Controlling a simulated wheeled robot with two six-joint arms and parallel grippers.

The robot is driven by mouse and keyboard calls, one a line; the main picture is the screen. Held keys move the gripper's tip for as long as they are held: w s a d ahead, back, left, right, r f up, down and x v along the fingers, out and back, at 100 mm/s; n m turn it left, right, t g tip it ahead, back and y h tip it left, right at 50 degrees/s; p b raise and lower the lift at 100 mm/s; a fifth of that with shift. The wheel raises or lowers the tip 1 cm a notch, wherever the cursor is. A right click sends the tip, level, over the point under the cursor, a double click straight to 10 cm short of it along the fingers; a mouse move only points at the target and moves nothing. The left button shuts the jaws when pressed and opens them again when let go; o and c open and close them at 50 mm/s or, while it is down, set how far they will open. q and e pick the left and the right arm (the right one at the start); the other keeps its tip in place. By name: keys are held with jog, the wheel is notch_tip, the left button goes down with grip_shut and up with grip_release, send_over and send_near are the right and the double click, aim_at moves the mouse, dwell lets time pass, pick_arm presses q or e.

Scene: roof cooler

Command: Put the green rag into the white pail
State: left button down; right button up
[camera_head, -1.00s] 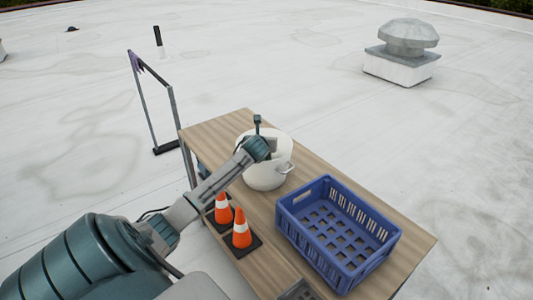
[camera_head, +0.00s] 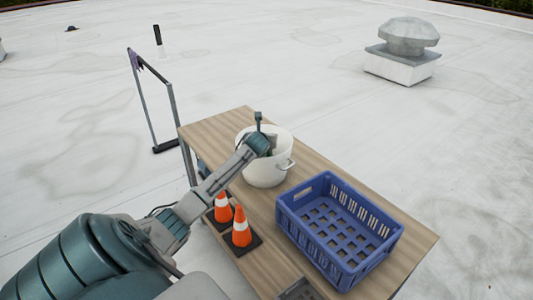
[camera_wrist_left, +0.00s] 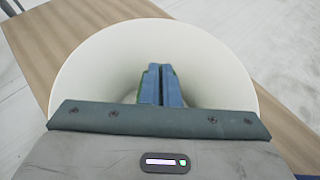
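The white pail (camera_head: 262,172) stands upright on the wooden table, and its rim also shows in the left wrist view (camera_wrist_left: 75,75). My left gripper (camera_head: 271,150) reaches down into the pail's mouth, with its fingers inside the rim. In the left wrist view the blue fingers (camera_wrist_left: 161,85) are close together. Thin slivers of green cloth, the green rag (camera_wrist_left: 171,69), show at their edges; most of it is hidden behind the fingers. My right gripper is not in view.
Two orange cones (camera_head: 241,228) stand on the table left of a blue crate (camera_head: 322,268). A grey object (camera_head: 298,291) is cut off at the bottom edge. A metal frame (camera_head: 148,100) stands beyond the table. A roof vent (camera_head: 402,62) is far off.

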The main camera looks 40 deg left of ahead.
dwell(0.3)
pick_arm(q)
jog(key=shift+c, duration=1.4)
grip_release()
jog(key=shift+s+d+r+g+h+p, duration=0.3)
jog(key=shift+s+r+g+h+p, duration=0.4)
jog(key=shift+p, duration=1.45)
jog(key=shift+s+d+r+g+h+p, duration=0.1)
jog(key=shift+d+r+g+h+p, duration=0.55)
jog(key=shift+p, duration=1.5)
jog(key=shift+s+a+r+g+h+p, duration=0.1)
jog(key=shift+s+r+g+p, duration=0.35)
jog(key=shift+r+p, duration=1.15)
jog(key=shift+d+f+p, duration=0.1)
jog(key=shift+f+p, duration=0.35)
jog(key=shift+f, duration=0.05)
jog(key=b+v, duration=0.3)
jog(key=v, duration=0.7)
jog(key=shift+s+d+r+b, duration=0.15)
jog(key=shift+s+r+b, duration=0.05)
jog(key=shift+b, duration=0.1)
